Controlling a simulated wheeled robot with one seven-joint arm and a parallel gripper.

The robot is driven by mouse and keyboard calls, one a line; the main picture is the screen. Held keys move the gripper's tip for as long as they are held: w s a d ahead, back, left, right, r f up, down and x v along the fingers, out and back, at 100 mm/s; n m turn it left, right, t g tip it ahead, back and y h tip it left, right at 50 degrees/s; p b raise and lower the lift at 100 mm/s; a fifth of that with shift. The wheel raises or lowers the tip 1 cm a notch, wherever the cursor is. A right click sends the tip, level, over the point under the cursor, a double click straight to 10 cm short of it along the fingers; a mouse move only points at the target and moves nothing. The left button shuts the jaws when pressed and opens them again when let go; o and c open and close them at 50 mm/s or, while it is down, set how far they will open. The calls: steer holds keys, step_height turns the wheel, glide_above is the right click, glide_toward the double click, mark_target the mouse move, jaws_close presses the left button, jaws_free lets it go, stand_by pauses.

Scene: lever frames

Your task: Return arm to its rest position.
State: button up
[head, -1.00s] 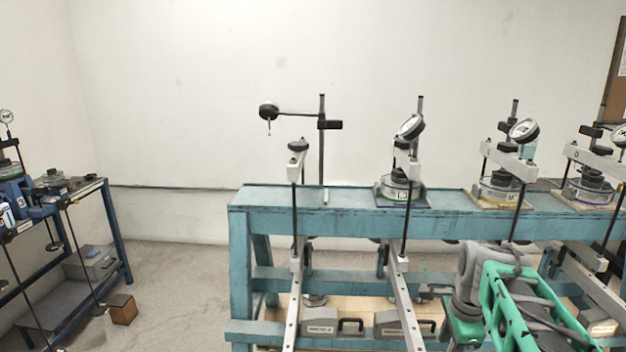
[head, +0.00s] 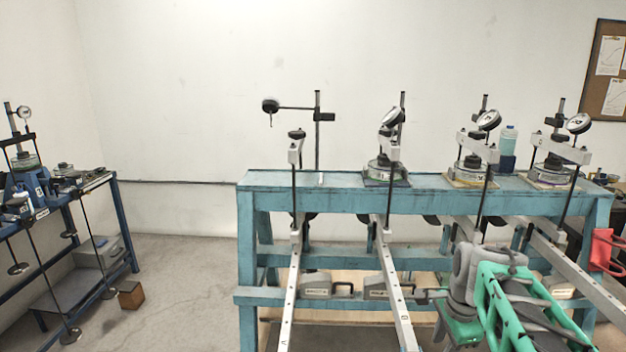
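My arm (head: 500,295), green and grey, shows at the lower right of the head view, in front of the blue bench. It looks folded, with its links close together. My gripper's fingertips cannot be made out, so I cannot tell whether it is open or shut, or whether it holds anything.
A blue bench (head: 340,200) carries several lever frames with dial gauges (head: 393,116). Long metal levers (head: 288,305) project toward me. A second blue bench (head: 120,220) stands at the left, with a small brown block (head: 131,294) on the floor. Floor (head: 190,270) between the benches is clear.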

steer(key=s+a+f+n+g, duration=0.1)
steer(key=s+a+f+n, duration=0.15)
steer(key=s+n, duration=0.35)
steer(key=s+a+f+n, duration=0.1)
steer(key=s+f+n, duration=0.3)
steer(key=n, duration=0.3)
steer(key=s+a+r+n+t, duration=0.2)
steer(key=s+a+r+n, duration=0.2)
steer(key=a, duration=0.5)
steer(key=shift+s+a+r, duration=0.15)
steer(key=shift+s+r, duration=0.1)
steer(key=shift+r, duration=0.3)
